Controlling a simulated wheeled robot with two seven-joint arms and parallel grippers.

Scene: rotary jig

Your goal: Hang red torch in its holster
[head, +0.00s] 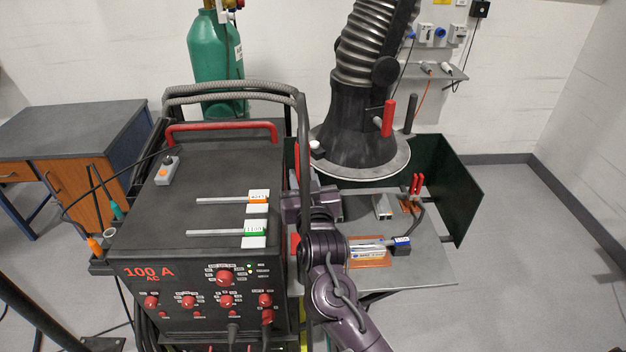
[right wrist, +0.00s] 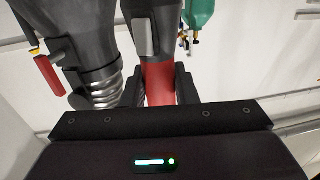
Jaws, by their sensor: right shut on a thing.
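The red torch (right wrist: 160,82), with a dark body and a grey trigger, is held between the dark fingers of my right gripper (right wrist: 160,90) in the right wrist view. In the head view my right gripper (head: 302,203) is beside the right side of the welding machine. I cannot tell whether this cup is the red torch's holster. My left gripper is not in view.
The welding machine (head: 210,170) has a red handle and tagged rods on top. The fume hood (head: 360,145) hangs above the metal table (head: 430,270), which has a dark screen (head: 455,190). A green gas cylinder (head: 217,65) stands behind. Cables run along the machine's left side.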

